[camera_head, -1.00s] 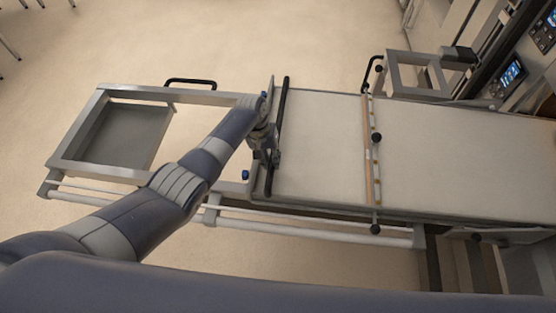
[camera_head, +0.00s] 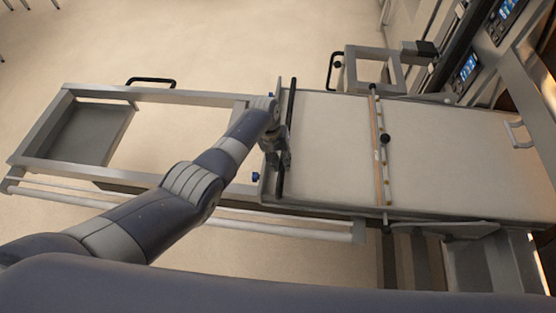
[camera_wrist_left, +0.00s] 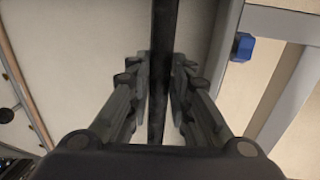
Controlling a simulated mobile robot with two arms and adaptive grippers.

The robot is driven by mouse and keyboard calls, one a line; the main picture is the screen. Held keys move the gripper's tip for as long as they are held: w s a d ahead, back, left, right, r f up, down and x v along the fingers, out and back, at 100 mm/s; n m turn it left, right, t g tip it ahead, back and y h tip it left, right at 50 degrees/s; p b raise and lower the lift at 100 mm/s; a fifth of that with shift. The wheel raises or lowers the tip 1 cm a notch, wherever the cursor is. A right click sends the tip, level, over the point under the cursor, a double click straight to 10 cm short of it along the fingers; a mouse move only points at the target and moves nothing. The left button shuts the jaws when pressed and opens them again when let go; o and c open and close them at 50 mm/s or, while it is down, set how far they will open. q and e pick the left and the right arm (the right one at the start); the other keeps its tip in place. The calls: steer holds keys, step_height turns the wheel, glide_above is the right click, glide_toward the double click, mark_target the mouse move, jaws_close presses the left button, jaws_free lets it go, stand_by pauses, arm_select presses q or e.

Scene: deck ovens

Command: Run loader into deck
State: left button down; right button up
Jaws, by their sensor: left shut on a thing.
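The loader (camera_head: 450,150) is a long pale flat bed, lying level on a metal frame (camera_head: 190,97) and reaching right toward the oven (camera_head: 535,75). A black handle bar (camera_head: 291,95) crosses its left end. My left gripper (camera_head: 280,150) is at the middle of this bar. In the left wrist view the fingers (camera_wrist_left: 160,95) close around the black bar (camera_wrist_left: 164,30) from both sides. The oven's deck mouth is at the right edge, mostly cut off, so how far the loader is inside cannot be told. My right gripper is not in view.
A wooden crossbar with black knobs (camera_head: 379,150) lies across the bed. A side bracket with a black handle (camera_head: 350,70) stands beyond it. Oven control panels (camera_head: 467,68) are at the upper right. Open floor (camera_head: 220,40) lies behind the frame.

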arm_select(q)
steer(key=shift+w+d+r, duration=0.15)
steer(key=shift+d+r, duration=0.05)
steer(key=shift+d, duration=0.4)
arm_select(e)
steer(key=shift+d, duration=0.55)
arm_select(q)
steer(key=c, duration=1.6)
jaws_free()
steer(key=shift+o, duration=0.7)
steer(key=shift+d+f, duration=0.1)
steer(key=shift+d, duration=0.05)
steer(key=shift+a, duration=0.2)
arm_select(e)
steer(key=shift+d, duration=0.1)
arm_select(q)
steer(key=shift+a+r, duration=0.1)
steer(key=shift+r, duration=0.45)
step_height(320, 180, up, 11)
steer(key=a, duration=0.1)
steer(key=shift+a+f, duration=0.2)
steer(key=shift+a, duration=0.2)
